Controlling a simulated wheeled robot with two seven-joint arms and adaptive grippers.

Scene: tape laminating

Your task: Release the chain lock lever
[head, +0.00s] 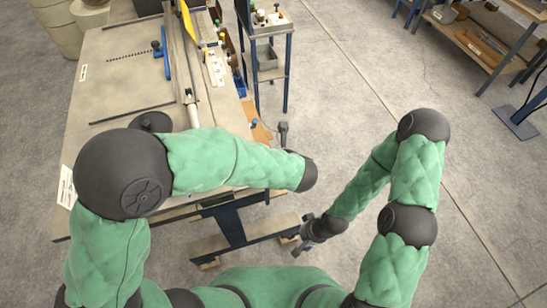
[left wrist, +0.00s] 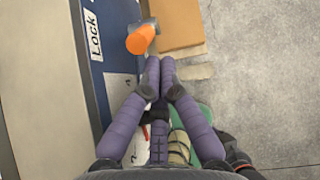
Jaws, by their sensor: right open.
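In the left wrist view an orange lever knob (left wrist: 140,39) sits on a grey mount beside a blue panel (left wrist: 98,52) marked "Lock". I take it for the chain lock lever. My left gripper (left wrist: 160,66) has its purple fingers drawn together at the tips, just short of the knob in the picture, with nothing seen between them. Whether they touch the lever cannot be told. In the head view my left forearm crosses the table's near end, and the left fingers are not clear. My right gripper (head: 302,235) is open and empty, low beside the table's near end.
The long worktable (head: 105,80) fills the left, with rails and blue clamps on it. A small control stand (head: 270,60) is beyond its right side. A shelf (head: 485,40) is at the far right. The floor between is clear.

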